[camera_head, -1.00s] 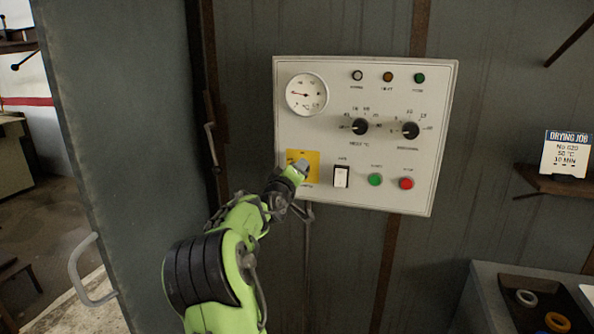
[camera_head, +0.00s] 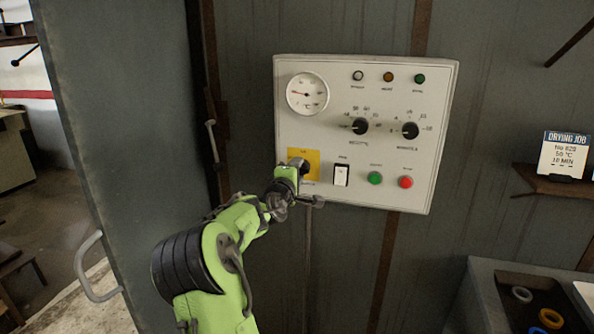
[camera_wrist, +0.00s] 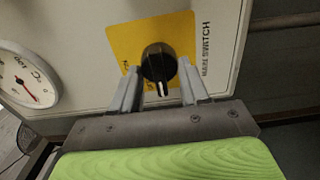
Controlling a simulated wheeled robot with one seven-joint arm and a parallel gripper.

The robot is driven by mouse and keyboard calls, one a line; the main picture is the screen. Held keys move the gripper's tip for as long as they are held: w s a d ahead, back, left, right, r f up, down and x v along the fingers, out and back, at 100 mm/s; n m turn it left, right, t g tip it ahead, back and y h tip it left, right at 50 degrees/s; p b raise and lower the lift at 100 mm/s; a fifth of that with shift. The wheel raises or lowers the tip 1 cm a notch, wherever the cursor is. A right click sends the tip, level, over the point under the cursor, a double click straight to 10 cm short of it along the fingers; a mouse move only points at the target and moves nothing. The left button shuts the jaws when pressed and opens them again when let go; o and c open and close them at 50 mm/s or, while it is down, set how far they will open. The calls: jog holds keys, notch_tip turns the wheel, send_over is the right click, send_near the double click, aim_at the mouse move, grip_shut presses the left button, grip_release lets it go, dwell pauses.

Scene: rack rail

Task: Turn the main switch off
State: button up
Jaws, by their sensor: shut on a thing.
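The main switch is a black rotary knob (camera_wrist: 158,62) on a yellow plate (camera_wrist: 122,42), lettered MAIN SWITCH along one edge. A white mark on the knob points down in the wrist view, toward my gripper's palm. My gripper (camera_wrist: 159,70) has one finger on each side of the knob and is shut on it. In the head view the yellow plate (camera_head: 293,158) is at the lower left of the pale control panel (camera_head: 330,100), and my gripper (camera_head: 299,167) covers part of the plate and most of the knob. Small lettering around the knob is partly hidden.
A white rocker switch (camera_head: 341,175), a green button (camera_head: 375,178) and a red button (camera_head: 406,183) sit right of my gripper. A dial gauge (camera_head: 307,94) and two black knobs are above. An open door (camera_head: 95,130) stands at left.

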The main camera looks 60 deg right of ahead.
dwell(0.4)
jog(key=o, duration=1)
jog(key=a, duration=0.5)
jog(key=s+a, duration=0.1)
jog(key=a, duration=0.4)
jog(key=s+a+b, duration=0.1)
jog(key=a, duration=0.4)
jog(key=shift+s+a, duration=0.25)
jog(key=shift+a, duration=0.05)
jog(key=shift+f, duration=0.1)
